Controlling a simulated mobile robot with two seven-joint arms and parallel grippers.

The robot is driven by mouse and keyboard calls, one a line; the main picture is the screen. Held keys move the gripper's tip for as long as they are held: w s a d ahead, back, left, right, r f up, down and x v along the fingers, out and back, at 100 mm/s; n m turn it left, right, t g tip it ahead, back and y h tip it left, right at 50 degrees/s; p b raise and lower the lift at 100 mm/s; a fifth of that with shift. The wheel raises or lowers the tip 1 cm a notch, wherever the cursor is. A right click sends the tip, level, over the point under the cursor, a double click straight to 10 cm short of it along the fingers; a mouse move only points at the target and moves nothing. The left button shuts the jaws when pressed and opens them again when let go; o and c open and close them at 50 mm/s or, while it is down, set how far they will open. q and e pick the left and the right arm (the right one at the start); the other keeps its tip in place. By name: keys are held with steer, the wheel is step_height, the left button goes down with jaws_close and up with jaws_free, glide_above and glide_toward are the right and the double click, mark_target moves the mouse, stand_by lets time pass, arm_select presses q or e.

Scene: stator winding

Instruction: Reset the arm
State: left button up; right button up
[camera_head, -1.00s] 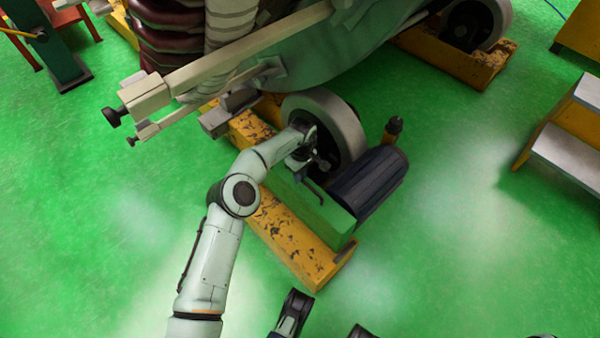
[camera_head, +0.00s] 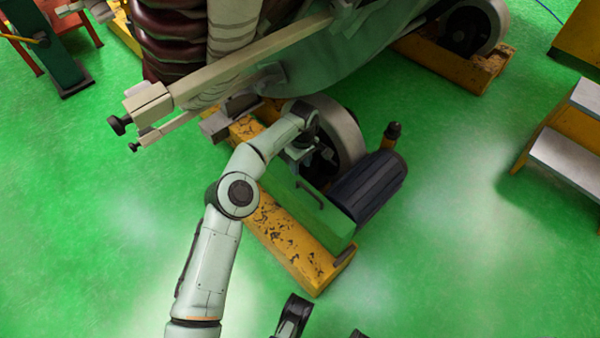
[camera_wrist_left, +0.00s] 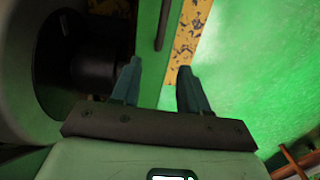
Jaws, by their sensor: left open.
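My left arm (camera_head: 238,196) reaches up from the lower left in the head view, bent at a dark round joint. Its gripper (camera_head: 300,158) is over the green box (camera_head: 310,205), beside the large grey wheel (camera_head: 347,135), and is small and partly hidden there. In the left wrist view the gripper (camera_wrist_left: 159,68) is open, with its two dark fingers apart and nothing between them. The green box's handle (camera_wrist_left: 163,25) shows just beyond the fingers, apart from them.
The yellow rail (camera_head: 290,245) lies under the wheel and green box. A dark motor (camera_head: 368,185) sits right of the box. A pale beam (camera_head: 235,57) crosses above my arm. Steps (camera_head: 570,150) stand at the right. The green floor is clear at lower left and lower right.

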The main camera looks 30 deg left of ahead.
arm_select(q)
step_height(320, 180, up, 5)
steer(key=shift+w+p, duration=0.1)
steer(key=shift+p, duration=0.25)
arm_select(e)
steer(key=shift+w+a+r+t, duration=0.15)
steer(key=shift+w+r, duration=0.15)
steer(key=shift+w, duration=0.15)
steer(key=shift+w+r+t, duration=0.15)
steer(key=shift+w+r, duration=0.1)
steer(key=shift+w, duration=0.2)
